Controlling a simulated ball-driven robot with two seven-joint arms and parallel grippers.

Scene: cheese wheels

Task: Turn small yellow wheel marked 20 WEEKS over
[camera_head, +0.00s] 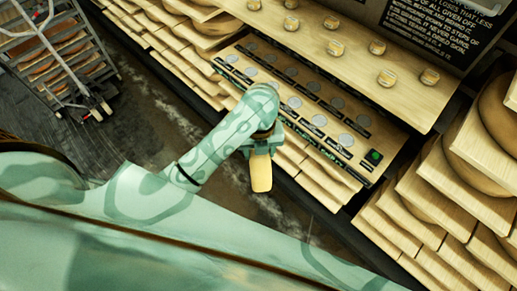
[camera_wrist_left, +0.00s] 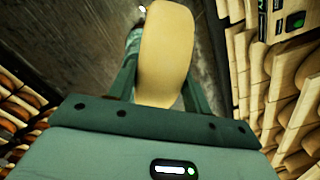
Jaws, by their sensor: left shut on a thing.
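My left gripper (camera_head: 260,153) is shut on a small pale yellow wheel (camera_head: 261,174). The wheel hangs below the gripper in the head view, seen nearly edge-on. In the left wrist view the same wheel (camera_wrist_left: 166,50) stands between the two fingers of the left gripper (camera_wrist_left: 160,82), with its rounded rim toward the camera. No marking can be read on it, so I cannot tell whether it is the one marked 20 WEEKS. It is held clear of the shelves, over the aisle floor. My right gripper is not in view.
A panel (camera_head: 345,168) with several round discs and dark labels lies beyond the gripper. Above it, a wooden shelf (camera_head: 350,72) carries several small wheels. Stacked boards with large wheels (camera_head: 425,200) stand at right. A wheeled rack (camera_head: 50,60) stands at upper left. Bare floor (camera_head: 150,105) lies between.

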